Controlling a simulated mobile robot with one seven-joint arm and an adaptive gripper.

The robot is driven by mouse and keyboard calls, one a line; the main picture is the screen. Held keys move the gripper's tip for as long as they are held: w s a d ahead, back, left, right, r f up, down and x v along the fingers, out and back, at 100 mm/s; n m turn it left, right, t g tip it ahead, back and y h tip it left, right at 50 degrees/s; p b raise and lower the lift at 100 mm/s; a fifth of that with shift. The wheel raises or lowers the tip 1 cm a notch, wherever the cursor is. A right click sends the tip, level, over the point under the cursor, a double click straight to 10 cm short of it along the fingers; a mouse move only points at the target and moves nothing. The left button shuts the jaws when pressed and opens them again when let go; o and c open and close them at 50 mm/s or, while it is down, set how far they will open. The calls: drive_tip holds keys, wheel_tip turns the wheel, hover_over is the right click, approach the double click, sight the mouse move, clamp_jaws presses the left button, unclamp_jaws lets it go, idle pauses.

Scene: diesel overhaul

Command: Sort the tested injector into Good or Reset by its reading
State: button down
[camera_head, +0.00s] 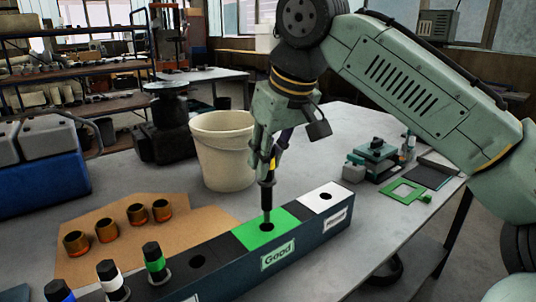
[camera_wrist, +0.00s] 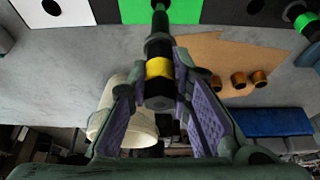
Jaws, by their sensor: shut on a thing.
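My gripper (camera_head: 269,150) is shut on a dark injector (camera_head: 267,192) with a yellow band, which it holds upright, tip down. The wrist view also shows the injector (camera_wrist: 159,52) between the purple finger pads. The injector's thin tip meets the hole in the green panel (camera_head: 248,234), whose front label reads Good (camera_head: 278,255). I cannot tell how deep the tip sits. To the right, on the same dark block (camera_head: 232,284), a white panel (camera_head: 313,199) has an empty-looking hole; its label (camera_head: 337,220) is too small to read surely. No reading shows.
Injectors with green (camera_head: 155,264), white (camera_head: 112,281) and blue (camera_head: 59,291) bands stand at the front left. Several copper cups (camera_head: 107,230) stand on a brown board (camera_head: 190,212). A cream bucket (camera_head: 224,150) stands behind my gripper. A green frame (camera_head: 403,191) lies at right.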

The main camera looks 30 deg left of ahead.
sight(268, 179)
drive_tip(key=shift+f, duration=0.15)
drive_tip(key=shift+f+b, duration=0.8)
drive_tip(key=shift+f, duration=0.95)
idle(0.5)
drive_tip(key=shift+f+b, duration=0.45)
drive_tip(key=shift+f, duration=1.25)
drive_tip(key=shift+f+b, duration=0.5)
drive_tip(key=shift+f, duration=0.85)
drive_tip(key=shift+r+p, duration=0.1)
drive_tip(key=shift+p, duration=0.2)
drive_tip(key=c, duration=1.4)
unclamp_jaws()
